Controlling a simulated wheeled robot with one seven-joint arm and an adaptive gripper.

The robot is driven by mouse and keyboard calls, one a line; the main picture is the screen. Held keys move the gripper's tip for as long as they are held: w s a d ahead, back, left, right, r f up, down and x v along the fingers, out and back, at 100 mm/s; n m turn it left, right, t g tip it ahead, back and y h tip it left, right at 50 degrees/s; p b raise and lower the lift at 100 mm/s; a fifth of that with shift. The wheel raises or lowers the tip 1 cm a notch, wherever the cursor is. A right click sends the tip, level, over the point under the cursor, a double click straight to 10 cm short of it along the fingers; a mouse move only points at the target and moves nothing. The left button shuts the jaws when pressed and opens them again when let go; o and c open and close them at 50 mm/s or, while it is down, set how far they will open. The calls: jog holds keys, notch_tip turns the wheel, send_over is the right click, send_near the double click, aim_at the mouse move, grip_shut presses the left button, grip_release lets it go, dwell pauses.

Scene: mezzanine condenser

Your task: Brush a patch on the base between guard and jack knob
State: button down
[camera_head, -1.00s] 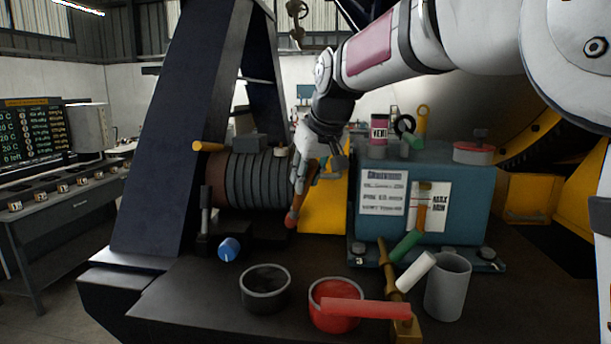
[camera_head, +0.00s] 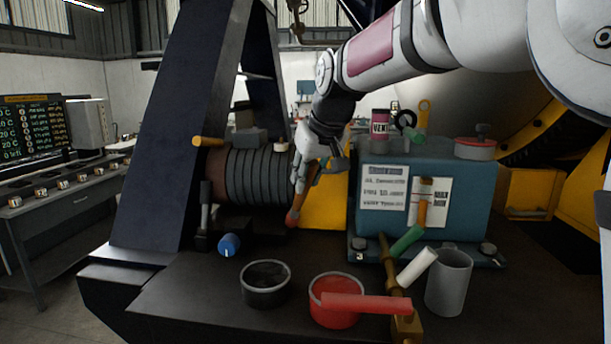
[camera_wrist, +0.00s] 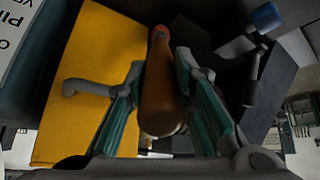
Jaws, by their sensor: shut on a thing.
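My gripper (camera_head: 306,178) is shut on a brown, rounded tool, the brush (camera_wrist: 158,85), which sits between the fingers in the wrist view. In the head view its orange-red end (camera_head: 292,217) points down, close above the dark base (camera_head: 190,290); whether it touches cannot be told. The yellow guard (camera_head: 328,205) stands just right of it and also shows in the wrist view (camera_wrist: 85,75). The blue jack knob (camera_head: 229,245) is to the left, also seen in the wrist view (camera_wrist: 265,17). The base patch between them is partly hidden by shadow.
A black ringed cup (camera_head: 265,298), a red cup (camera_head: 330,314) with a red bar (camera_head: 366,304) and a grey cup (camera_head: 449,290) stand in front. A blue-green box (camera_head: 450,205) is right of the guard. A ribbed coil (camera_head: 258,178) is behind, left.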

jog(key=shift+a, duration=0.1)
jog(key=shift+w+a, duration=0.8)
jog(key=shift+a, duration=3.5)
jog(key=shift+s+d+p, duration=0.3)
jog(key=shift+s+d, duration=0.15)
jog(key=shift+d, duration=1)
jog(key=shift+s+d+p, duration=0.25)
jog(key=shift+s+d, duration=0.15)
jog(key=shift+d, duration=1)
jog(key=shift+s+d+p, duration=0.3)
jog(key=shift+s+d, duration=0.15)
jog(key=shift+d, duration=1)
jog(key=a, duration=0.9)
jog(key=shift+w, duration=0.3)
jog(key=shift+r, duration=0.15)
